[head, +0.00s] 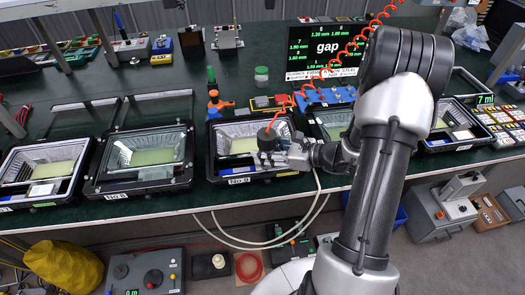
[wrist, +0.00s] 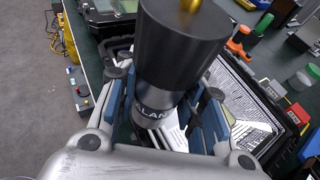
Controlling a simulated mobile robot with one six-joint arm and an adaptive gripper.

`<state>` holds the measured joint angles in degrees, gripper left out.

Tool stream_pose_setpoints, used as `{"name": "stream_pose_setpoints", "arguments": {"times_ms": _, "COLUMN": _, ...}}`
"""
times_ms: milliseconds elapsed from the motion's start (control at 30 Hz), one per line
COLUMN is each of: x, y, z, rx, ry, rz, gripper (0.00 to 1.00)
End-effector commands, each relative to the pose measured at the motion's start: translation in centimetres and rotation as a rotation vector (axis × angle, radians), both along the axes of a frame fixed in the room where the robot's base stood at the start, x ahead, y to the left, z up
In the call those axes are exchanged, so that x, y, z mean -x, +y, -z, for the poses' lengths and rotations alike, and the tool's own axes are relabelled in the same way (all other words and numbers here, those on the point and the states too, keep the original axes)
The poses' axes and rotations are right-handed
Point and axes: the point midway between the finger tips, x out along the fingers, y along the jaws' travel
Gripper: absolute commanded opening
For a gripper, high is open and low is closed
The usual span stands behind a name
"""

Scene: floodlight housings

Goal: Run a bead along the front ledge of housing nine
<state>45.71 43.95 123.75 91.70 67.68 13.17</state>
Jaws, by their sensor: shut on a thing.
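My gripper (head: 287,156) is shut on a dark sealant cartridge (head: 267,139) with a red coiled hose at its top. In the wrist view my gripper (wrist: 165,118) has its blue-padded fingers on both sides of the cartridge (wrist: 180,50); part of the word "sealant" and a brass fitting show. The cartridge is above the right part of an open black housing (head: 212,150), whose small front label seems to read No 9. Its front ledge (head: 240,176) is partly covered by my gripper. The cartridge's lower tip is hidden, so I cannot tell whether it touches the ledge.
Another housing (head: 95,185) stands close on the left, and one (head: 318,118) lies partly behind my arm on the right. A monitor (head: 326,48) reads "gap" with millimetre values. Orange-and-green tools (head: 216,105) and a green jar (head: 262,74) stand behind.

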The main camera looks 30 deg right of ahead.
Motion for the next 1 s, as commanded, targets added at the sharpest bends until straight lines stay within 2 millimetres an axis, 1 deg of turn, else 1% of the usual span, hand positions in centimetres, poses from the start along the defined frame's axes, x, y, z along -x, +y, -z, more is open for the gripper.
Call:
{"name": "stream_pose_setpoints", "arguments": {"times_ms": 100, "x": 0.1, "y": -0.4, "z": 0.1, "rx": 0.001, "ry": 0.002, "rz": 0.001, "gripper": 0.07}}
{"name": "stream_pose_setpoints", "arguments": {"times_ms": 467, "x": 0.2, "y": -0.5, "z": 0.2, "rx": 0.002, "ry": 0.004, "rz": 0.001, "gripper": 0.07}}
{"name": "stream_pose_setpoints", "arguments": {"times_ms": 1000, "x": 0.8, "y": -2.3, "z": 0.0, "rx": 0.002, "ry": 0.004, "rz": 0.003, "gripper": 0.07}}
